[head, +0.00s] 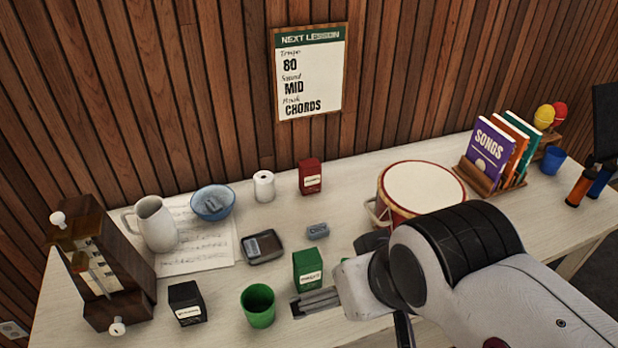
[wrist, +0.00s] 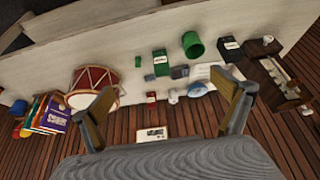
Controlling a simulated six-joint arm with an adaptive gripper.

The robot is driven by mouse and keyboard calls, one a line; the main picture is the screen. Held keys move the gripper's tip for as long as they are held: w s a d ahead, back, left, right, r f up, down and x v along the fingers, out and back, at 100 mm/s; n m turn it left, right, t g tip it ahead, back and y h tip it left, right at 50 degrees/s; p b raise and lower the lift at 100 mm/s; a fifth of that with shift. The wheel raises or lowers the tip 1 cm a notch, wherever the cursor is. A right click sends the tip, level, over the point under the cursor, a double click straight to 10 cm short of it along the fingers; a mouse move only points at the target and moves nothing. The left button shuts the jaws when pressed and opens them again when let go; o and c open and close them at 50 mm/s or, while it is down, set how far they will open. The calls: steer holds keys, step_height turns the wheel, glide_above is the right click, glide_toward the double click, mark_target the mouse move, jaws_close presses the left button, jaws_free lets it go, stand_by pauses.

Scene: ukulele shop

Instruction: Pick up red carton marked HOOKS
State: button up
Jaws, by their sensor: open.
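The red carton (head: 310,177) stands upright at the back of the table, near the wall, between a white roll and the drum. It has a pale label too small to read. In the wrist view, which is upside down, the red carton (wrist: 151,98) shows small and far off between the fingers. My gripper (wrist: 168,97) is open with nothing between its fingertips. It is well apart from the carton.
A green carton (head: 307,268), a green cup (head: 258,305) and a black carton (head: 186,302) stand in front. A dark tray (head: 263,247) and a grey block (head: 317,231) lie mid-table. A drum (head: 422,186) stands right of the red carton, a white roll (head: 264,187) left.

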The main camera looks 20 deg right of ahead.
mark_target(312, 166)
steer(key=c, duration=1.1)
steer(key=w+d+f+g, duration=0.1)
steer(key=w+d+f, duration=0.45)
steer(key=w, duration=0.95)
steer(key=w+d+f+g, duration=0.1)
steer(key=w+d+f, duration=0.2)
steer(key=w+f, duration=0.95)
steer(key=w+d+f+g, duration=0.1)
steer(key=w+d+f, duration=0.25)
steer(key=w, duration=1.55)
steer(key=shift+t, duration=0.9)
steer(key=w+r, duration=0.2)
steer(key=w+d+r, duration=0.1)
steer(key=w+r, duration=0.1)
steer(key=shift+w, duration=0.2)
